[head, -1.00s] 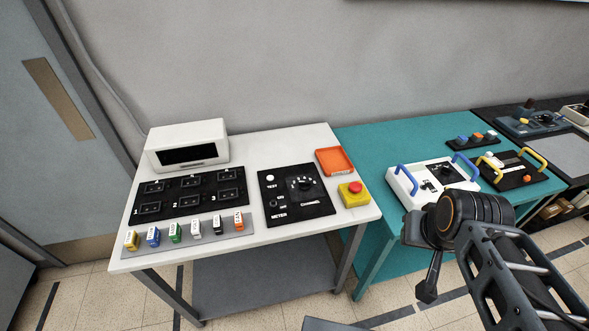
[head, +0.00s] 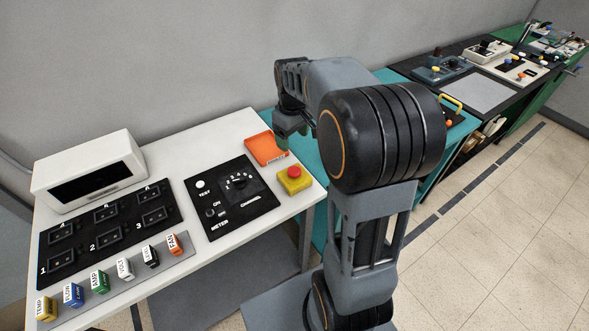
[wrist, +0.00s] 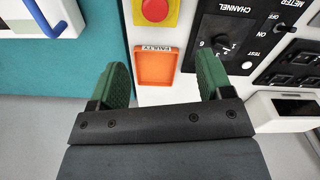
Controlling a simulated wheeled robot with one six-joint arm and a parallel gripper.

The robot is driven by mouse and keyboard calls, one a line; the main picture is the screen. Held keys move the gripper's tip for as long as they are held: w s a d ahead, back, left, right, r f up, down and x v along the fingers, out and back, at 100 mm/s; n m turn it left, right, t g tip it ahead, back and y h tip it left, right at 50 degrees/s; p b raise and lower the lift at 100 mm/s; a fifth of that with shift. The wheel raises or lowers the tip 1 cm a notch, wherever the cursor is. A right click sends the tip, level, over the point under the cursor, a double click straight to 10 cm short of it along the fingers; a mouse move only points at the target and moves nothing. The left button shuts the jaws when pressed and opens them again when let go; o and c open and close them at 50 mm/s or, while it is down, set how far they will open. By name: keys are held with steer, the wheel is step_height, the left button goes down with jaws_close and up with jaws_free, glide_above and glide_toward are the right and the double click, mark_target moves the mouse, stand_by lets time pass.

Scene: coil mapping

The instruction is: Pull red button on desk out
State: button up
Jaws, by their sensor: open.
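The red button (head: 294,171) sits on a yellow square box (head: 291,182) near the right end of the white desk (head: 180,137). In the wrist view the red button (wrist: 155,9) is at the top edge, beyond the fingers, with the yellow box around it. My gripper (wrist: 162,84) is open, its two green fingers apart and nothing between them but the view of the orange tray. In the head view my gripper (head: 288,135) hangs behind the button, close to the orange tray, apart from the button.
The orange tray (head: 265,147) lies behind the button. A black meter panel (head: 230,197) with a dial is to its left. Several coloured labelled blocks stand along the desk's front. A teal table (head: 393,76) adjoins on the right.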

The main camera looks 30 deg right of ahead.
mark_target(294, 170)
steer(key=f, duration=0.9)
steer(key=d+f+p, duration=0.1)
steer(key=f, duration=0.4)
steer(key=shift+w+f, duration=0.3)
steer(key=shift+w, duration=0.05)
steer(key=c, duration=1.3)
step_height(294, 170, up, 2)
steer(key=shift+r+p, duration=0.1)
steer(key=shift+p, duration=0.3)
steer(key=o, duration=1.3)
step_height(294, 170, up, 14)
steer(key=b, duration=0.1)
steer(key=shift+f, duration=0.2)
